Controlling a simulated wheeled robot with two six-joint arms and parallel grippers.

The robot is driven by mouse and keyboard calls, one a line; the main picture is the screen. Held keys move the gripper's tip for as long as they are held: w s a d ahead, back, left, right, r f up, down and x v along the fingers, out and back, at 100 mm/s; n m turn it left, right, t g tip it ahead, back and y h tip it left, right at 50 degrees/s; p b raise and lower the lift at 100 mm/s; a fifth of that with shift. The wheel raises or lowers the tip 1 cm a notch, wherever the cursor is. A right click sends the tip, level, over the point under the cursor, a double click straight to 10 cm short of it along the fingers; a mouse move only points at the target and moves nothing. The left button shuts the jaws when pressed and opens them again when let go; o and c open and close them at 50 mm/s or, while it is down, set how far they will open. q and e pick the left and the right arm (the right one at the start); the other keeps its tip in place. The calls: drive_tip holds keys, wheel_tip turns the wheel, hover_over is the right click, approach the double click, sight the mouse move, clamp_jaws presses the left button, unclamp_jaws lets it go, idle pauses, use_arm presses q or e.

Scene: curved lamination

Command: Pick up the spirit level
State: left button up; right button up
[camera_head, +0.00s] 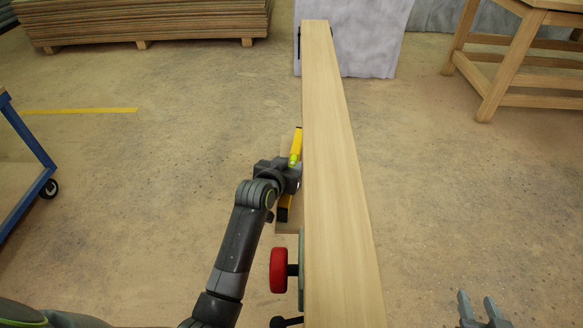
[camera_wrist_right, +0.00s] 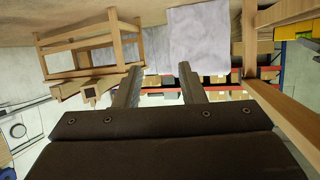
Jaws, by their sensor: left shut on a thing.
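The spirit level is yellow (camera_head: 296,147), just left of the long wooden beam in the head view. Its far end shows beyond my left gripper (camera_head: 290,176), and a darker yellow part shows on the near side. The gripper covers its middle. My left gripper is shut on the spirit level, close beside the beam's left side; the fingertips are partly hidden. My right gripper (camera_head: 484,308) is at the bottom right of the head view, away from the level. Its two fingers stand apart and empty, as the right wrist view also shows (camera_wrist_right: 160,85).
The long pale beam (camera_head: 335,170) runs through the middle of the head view. A red round knob (camera_head: 279,270) sits by its left side, near my left arm. Stacked boards (camera_head: 150,20), a blue cart (camera_head: 30,145) and a wooden table frame (camera_head: 495,85) stand around. Open floor lies right of the beam.

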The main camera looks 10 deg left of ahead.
use_arm(q)
drive_tip(key=shift+s+f, duration=0.1)
drive_tip(key=shift+f, duration=0.15)
